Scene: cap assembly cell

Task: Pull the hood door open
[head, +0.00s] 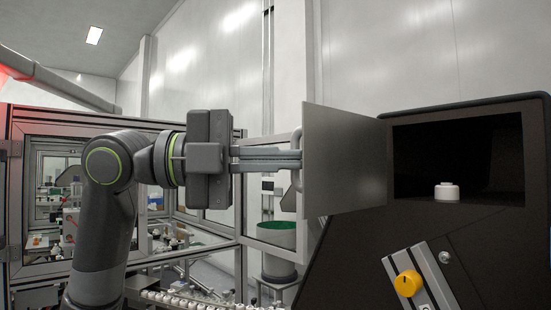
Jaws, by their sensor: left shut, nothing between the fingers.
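The hood door (345,160) is a flat grey panel that stands swung out from the left edge of the hood opening, so the opening is uncovered. Its pale bar handle (298,185) is on the door's left-hand face. My left gripper (293,158) reaches in from the left, with its fingers shut at the handle and nothing held between them. I cannot tell whether the fingers touch the handle. The dark hood (400,225) is at the right, and a white cap-like part (447,191) sits inside its opening. My right gripper is out of view.
A yellow knob (408,283) on a metal panel is on the front of the hood. A framed enclosure (60,124) stands behind my left arm. A green-topped container (277,233) is beyond the door, and a row of small white parts runs along the bottom.

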